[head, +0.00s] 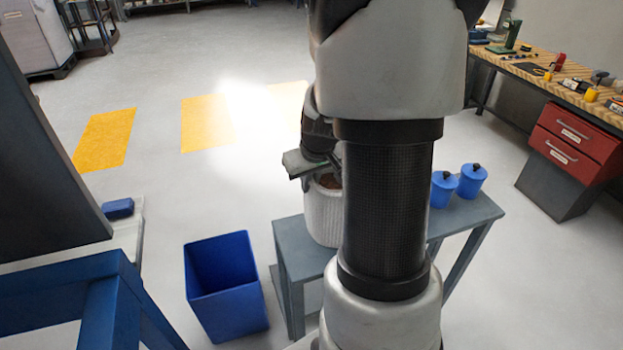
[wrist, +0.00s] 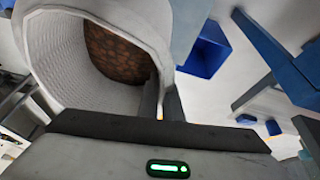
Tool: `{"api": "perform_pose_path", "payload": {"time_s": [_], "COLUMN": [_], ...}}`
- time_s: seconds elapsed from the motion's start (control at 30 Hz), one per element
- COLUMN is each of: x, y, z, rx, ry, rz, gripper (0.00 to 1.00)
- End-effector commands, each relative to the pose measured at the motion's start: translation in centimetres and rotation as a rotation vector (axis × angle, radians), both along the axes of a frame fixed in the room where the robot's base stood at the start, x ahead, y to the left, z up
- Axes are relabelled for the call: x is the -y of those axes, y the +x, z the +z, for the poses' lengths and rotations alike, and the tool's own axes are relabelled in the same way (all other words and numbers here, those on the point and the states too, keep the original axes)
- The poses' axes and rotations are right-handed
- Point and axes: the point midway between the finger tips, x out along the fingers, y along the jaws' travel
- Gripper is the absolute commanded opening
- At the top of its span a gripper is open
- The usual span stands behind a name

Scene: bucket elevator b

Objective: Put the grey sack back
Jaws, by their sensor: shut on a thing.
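The grey sack (head: 323,215) is a pale, ribbed, open-topped sack with brown contents, upright at the left end of a grey bench (head: 465,215). My arm hides its right side, and I cannot tell whether its base touches the bench top. My gripper (head: 308,172) is at the sack's top rim. In the wrist view the sack (wrist: 55,45) fills the upper left, its mouth open and brown lumps inside. My gripper's dark fingers (wrist: 164,103) are closed on the rim at the sack's right side.
An open blue bin (head: 225,285) stands on the floor left of the bench. Two blue lidded pots (head: 457,185) stand on the bench's right part. A blue frame (head: 75,285) is at lower left. A workbench (head: 545,80) with red drawers is at right. Floor behind is clear.

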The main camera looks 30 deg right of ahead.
Motion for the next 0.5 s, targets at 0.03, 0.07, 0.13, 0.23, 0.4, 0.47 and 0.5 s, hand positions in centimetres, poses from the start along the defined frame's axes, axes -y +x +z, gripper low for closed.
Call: {"api": "perform_pose_path", "payload": {"time_s": [0.03,0.07,0.13,0.23,0.4,0.47,0.5], "x": [0.1,0.1,0.1,0.1,0.1,0.1,0.1], "y": [0.1,0.2,0.2,0.2,0.2,0.2,0.2], "z": [-0.3,-0.5,-0.9,-1.8,-3.9,-4.3,-4.5], "rx": [0.004,0.006,0.006,0.005,0.005,0.005,0.006], "ry": [-0.003,-0.004,-0.003,-0.003,-0.003,-0.003,-0.004], "rz": [-0.001,0.000,0.001,0.000,0.000,0.000,0.000], "gripper": [0.00,0.00,0.00,0.00,0.00,0.00,0.00]}}
